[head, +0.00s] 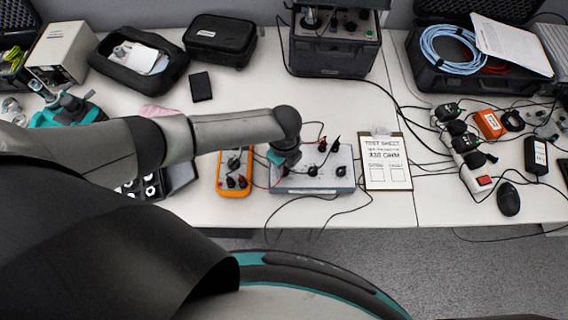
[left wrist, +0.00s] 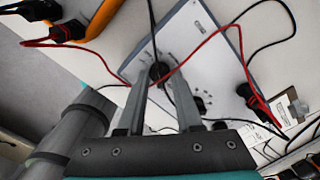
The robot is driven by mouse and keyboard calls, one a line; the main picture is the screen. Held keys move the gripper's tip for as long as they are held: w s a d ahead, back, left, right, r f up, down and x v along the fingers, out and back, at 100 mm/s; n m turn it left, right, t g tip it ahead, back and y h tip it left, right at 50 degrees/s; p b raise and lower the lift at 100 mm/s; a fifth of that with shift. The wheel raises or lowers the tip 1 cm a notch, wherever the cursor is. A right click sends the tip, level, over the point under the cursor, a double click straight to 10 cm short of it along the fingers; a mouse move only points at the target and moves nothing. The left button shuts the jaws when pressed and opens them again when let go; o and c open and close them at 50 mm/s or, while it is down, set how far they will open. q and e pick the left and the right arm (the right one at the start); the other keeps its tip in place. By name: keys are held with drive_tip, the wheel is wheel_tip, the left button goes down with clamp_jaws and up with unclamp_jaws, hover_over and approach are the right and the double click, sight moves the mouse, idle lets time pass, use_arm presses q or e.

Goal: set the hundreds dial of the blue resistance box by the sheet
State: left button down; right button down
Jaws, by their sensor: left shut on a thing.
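The resistance box (head: 342,183) stands at the front of the table, with a grey top and a bluish front side. Its top carries several black knobs and plugs with red and black leads. My left gripper (head: 281,167) reaches down over its left end. In the left wrist view the fingers of my left gripper (left wrist: 158,80) are shut on a black dial knob (left wrist: 158,70) ringed by small marks. Another black dial (left wrist: 198,104) sits beside it.
An orange multimeter (head: 222,187) stands just left of the box, with leads running across. A power strip (head: 471,160) with several plugs and a black mouse (head: 508,199) are at the right. Black cases line the back. Loose cables cross the front edge.

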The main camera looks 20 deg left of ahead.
use_arm(q)
drive_tip(key=shift+m, duration=0.6)
drive_tip(key=c, duration=0.6)
unclamp_jaws()
drive_tip(key=shift+o, duration=0.2)
wheel_tip(320, 180, up, 15)
drive_tip(key=p, duration=0.3)
drive_tip(key=shift+r, duration=0.15)
